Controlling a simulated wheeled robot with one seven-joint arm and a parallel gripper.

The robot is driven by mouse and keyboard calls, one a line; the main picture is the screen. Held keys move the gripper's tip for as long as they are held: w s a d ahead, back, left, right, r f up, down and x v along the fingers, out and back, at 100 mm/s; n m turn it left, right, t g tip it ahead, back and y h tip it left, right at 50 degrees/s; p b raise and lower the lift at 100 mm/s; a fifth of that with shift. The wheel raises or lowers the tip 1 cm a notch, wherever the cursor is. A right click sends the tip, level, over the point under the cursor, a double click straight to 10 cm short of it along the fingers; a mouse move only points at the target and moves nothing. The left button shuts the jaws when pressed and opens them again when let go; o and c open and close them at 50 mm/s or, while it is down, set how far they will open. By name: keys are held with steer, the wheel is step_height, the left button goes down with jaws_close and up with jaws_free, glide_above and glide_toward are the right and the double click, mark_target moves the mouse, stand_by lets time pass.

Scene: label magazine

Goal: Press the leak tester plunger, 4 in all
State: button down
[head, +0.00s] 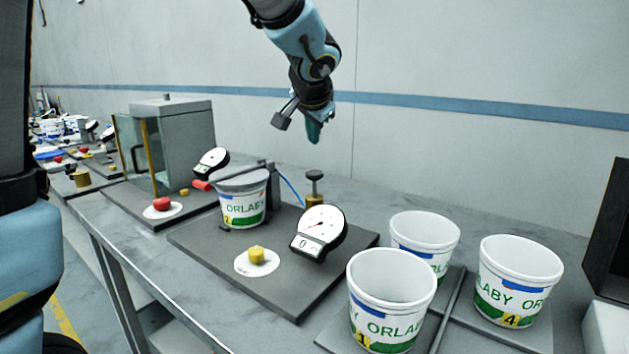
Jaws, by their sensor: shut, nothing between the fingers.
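The leak tester plunger, a dark knob on a brass base (314,186), stands near the back edge of the dark tester plate (204,247). A white tub marked 2 (243,201) sits upright on the tester beneath a grey lid-like plate and a clamp arm with a red handle (201,185). A round dial gauge (318,231) with a small display reading 0 stands at the plate's right side. My gripper (313,136) is shut and empty, in the air above the plunger and apart from it; its fingertips look greenish.
Several open white ORLABY tubs (391,275) stand on a low tray at the front right. A yellow knob on a white disc (257,255) is at the plate's front. A grey cabinet with a glass door (186,140) and a red button (162,203) stand left. A dark box (611,235) stands at the right edge.

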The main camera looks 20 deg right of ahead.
mark_target(313, 175)
step_height(313, 175, down, 5)
steer(key=b, duration=0.4)
steer(key=shift+f, duration=0.1)
stand_by(1.8)
steer(key=shift+f+b, duration=0.35)
steer(key=shift+b, duration=0.2)
steer(key=shift+f+b, duration=1.9)
steer(key=shift+b, duration=0.15)
stand_by(1.7)
stand_by(0.3)
steer(key=shift+r+p, duration=1.7)
steer(key=shift+r, duration=0.65)
